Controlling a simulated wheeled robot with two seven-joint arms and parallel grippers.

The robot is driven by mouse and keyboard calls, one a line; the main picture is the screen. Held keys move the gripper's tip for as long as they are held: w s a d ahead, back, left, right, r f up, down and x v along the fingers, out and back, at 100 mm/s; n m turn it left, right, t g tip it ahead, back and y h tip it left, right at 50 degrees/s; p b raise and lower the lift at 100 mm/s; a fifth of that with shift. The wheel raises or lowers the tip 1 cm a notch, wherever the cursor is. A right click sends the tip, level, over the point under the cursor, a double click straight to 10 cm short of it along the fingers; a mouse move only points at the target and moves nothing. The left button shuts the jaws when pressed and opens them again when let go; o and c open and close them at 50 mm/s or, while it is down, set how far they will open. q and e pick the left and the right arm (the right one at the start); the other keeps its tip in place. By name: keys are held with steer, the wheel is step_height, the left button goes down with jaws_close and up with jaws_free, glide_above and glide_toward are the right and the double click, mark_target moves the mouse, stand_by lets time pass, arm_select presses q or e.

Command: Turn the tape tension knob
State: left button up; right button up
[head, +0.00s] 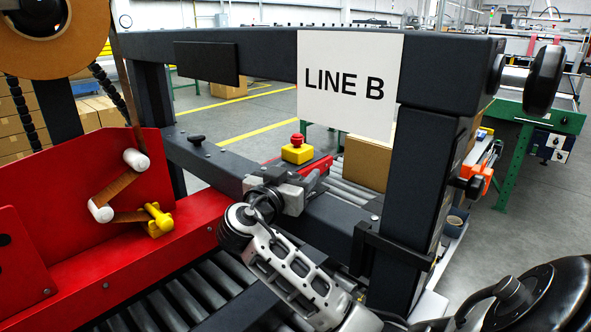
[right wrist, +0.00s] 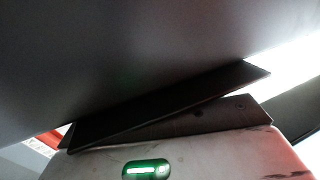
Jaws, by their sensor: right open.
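A yellow knob with lobes (head: 157,220) sits on the red tape unit (head: 95,235) at the left in the head view, below two white rollers with brown tape threaded around them. I take it for the tape tension knob. My right gripper (head: 312,176) is right of it, well apart, beside the dark frame rail and below the yellow stop box. It is open, and I see nothing held in it. In the right wrist view, its dark finger plates (right wrist: 175,108) lie close under a large dark grey surface. The knob does not show there. My left gripper is not in view.
A yellow box with a red button (head: 297,150) stands just behind my right gripper. A dark post (head: 412,200) and an overhead beam with a LINE B sign (head: 350,85) frame the space. A tape roll (head: 45,50) hangs at upper left. Conveyor rollers (head: 190,295) run below.

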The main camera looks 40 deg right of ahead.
steer(key=shift+w+d, duration=0.1)
steer(key=shift+d, duration=0.15)
steer(key=c, duration=0.9)
steer(key=shift+c, duration=0.2)
steer(key=shift+f, duration=0.1)
